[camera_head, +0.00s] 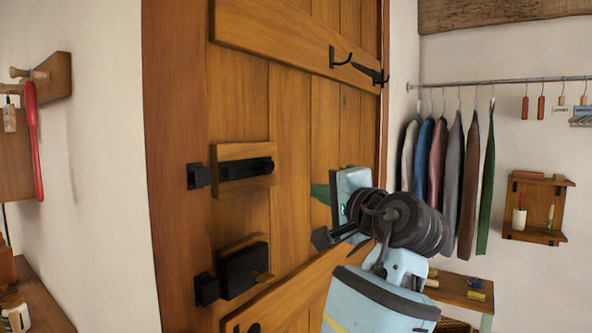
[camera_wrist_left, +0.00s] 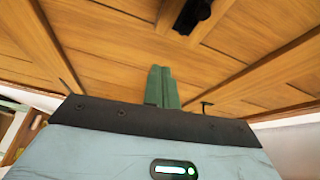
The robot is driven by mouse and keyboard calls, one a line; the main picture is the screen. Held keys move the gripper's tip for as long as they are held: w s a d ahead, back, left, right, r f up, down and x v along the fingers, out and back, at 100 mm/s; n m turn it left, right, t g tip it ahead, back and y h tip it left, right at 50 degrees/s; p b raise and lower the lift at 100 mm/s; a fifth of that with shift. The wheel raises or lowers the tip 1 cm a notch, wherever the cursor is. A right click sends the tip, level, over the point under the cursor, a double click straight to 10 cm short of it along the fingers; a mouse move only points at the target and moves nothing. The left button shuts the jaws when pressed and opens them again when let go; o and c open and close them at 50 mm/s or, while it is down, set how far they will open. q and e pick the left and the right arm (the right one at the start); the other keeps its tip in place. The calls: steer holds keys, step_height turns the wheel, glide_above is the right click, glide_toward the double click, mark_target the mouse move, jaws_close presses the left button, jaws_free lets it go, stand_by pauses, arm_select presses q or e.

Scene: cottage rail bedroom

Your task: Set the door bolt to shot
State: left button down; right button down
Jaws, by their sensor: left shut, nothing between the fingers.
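The black door bolt (camera_head: 246,168) is mounted on a wooden block on the plank door (camera_head: 290,130). Its black keeper (camera_head: 198,176) sits on the frame to the left, with a narrow gap between the two. I cannot clearly tell the bar's position. My left gripper (camera_head: 320,193) is right of the bolt, apart from it, its green fingers pointing toward the door. In the left wrist view the fingers (camera_wrist_left: 162,88) are together and empty. A black fitting, probably the bolt (camera_wrist_left: 192,14), shows at the top edge there. My right gripper is not in view.
A black lock box (camera_head: 243,270) with a brass knob is below the bolt, with its own keeper (camera_head: 206,289). Clothes (camera_head: 450,180) hang at right, beside a wall shelf (camera_head: 535,208). The space before the bolt looks clear.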

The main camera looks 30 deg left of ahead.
mark_target(257, 170)
arm_select(q)
steer(key=shift+n+g+y, duration=0.3)
steer(key=shift+n+g, duration=0.1)
steer(key=r, duration=0.1)
steer(key=s+r, duration=0.1)
steer(key=s+d+r, duration=0.1)
steer(key=r, duration=0.1)
steer(key=shift+d, duration=0.1)
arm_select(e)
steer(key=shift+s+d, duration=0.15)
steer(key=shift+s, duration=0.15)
